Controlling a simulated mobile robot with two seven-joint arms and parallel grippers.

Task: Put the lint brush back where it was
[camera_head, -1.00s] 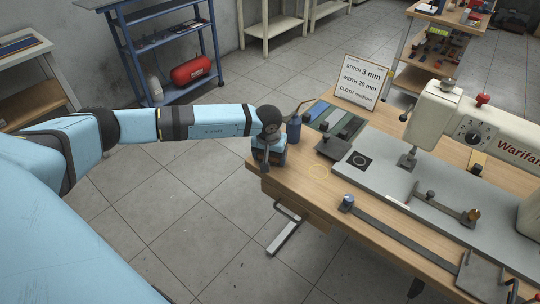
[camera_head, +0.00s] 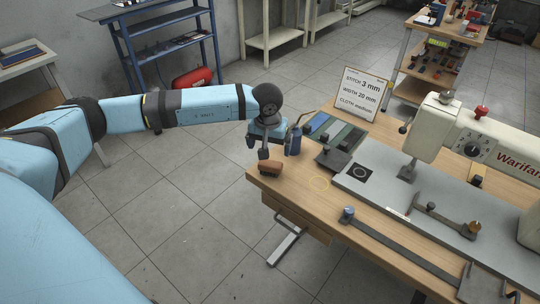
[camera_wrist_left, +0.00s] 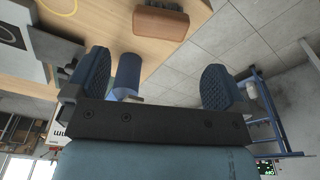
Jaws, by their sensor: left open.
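The lint brush (camera_head: 270,168), a small brown block, lies on the near left corner of the wooden table (camera_head: 290,189). In the left wrist view the brush (camera_wrist_left: 160,22) is at the top, beyond the fingertips and apart from them. My left gripper (camera_head: 264,150) is above and just behind the brush, with its fingers apart and nothing between them. In the wrist view both ridged blue pads of the gripper (camera_wrist_left: 155,80) show, widely spread. A thin yellow ring (camera_head: 318,183) marks the tabletop to the right of the brush. My right gripper is not in view.
A blue bottle (camera_head: 294,142) stands close to the right of my left gripper. Cloth swatches (camera_head: 334,132), a sign card (camera_head: 361,93) and a sewing machine (camera_head: 470,130) are farther right. The tabletop around the yellow ring is clear.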

